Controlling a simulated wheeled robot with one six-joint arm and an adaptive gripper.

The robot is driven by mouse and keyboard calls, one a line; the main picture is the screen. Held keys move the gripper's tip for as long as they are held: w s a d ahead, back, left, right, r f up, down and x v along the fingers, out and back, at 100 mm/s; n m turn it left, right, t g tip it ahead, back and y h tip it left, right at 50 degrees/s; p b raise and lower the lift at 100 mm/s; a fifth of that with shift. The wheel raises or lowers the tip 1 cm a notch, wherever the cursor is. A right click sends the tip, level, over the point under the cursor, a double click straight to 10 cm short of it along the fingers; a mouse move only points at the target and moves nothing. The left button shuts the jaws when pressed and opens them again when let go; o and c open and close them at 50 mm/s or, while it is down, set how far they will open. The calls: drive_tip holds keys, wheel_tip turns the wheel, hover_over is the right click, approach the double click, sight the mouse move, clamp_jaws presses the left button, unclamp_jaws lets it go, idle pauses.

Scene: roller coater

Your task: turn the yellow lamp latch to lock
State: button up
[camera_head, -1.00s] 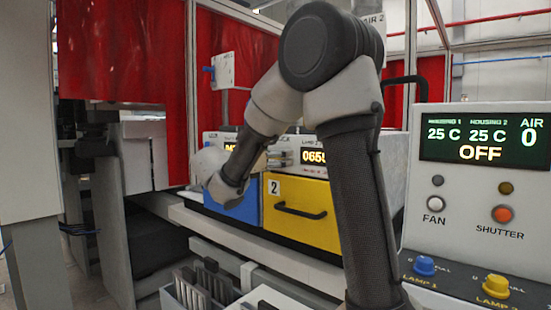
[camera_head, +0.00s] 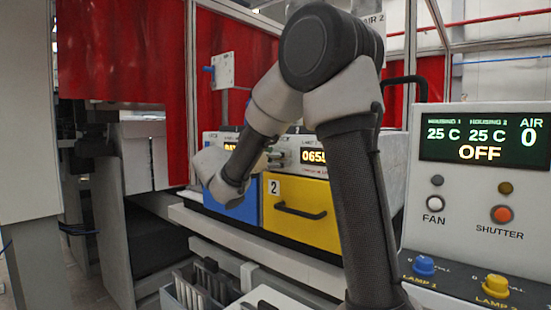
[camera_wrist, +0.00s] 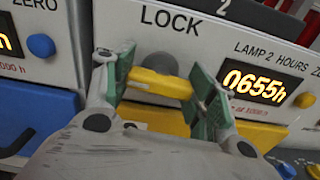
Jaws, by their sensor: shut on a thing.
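The yellow lamp latch (camera_wrist: 158,84) is a short bar on a grey round pivot, just below the word LOCK on the white panel (camera_wrist: 262,52) of lamp 2. In the wrist view it lies nearly crosswise, tilted slightly in the picture. My gripper (camera_wrist: 162,90) has one green-padded finger at each end of the bar and is shut on it. In the head view my gripper (camera_head: 280,157) is at the white panel above the yellow housing (camera_head: 335,228); the latch is too small and covered to make out there.
The blue housing (camera_head: 238,207) is left of the yellow one. A black handle (camera_head: 300,212) sticks out of the yellow front. A control console (camera_head: 480,180) stands at right. A grey bin (camera_head: 200,285) with upright plates is below. Red curtains (camera_head: 120,60) hang behind.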

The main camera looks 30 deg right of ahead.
drive_tip(key=m, duration=0.8)
drive_tip(key=shift+m, duration=0.3)
drive_tip(key=m, duration=0.4)
drive_tip(key=shift+m, duration=2.3)
drive_tip(key=shift+f, duration=0.1)
drive_tip(key=o, duration=1)
drive_tip(key=shift+a, duration=0.1)
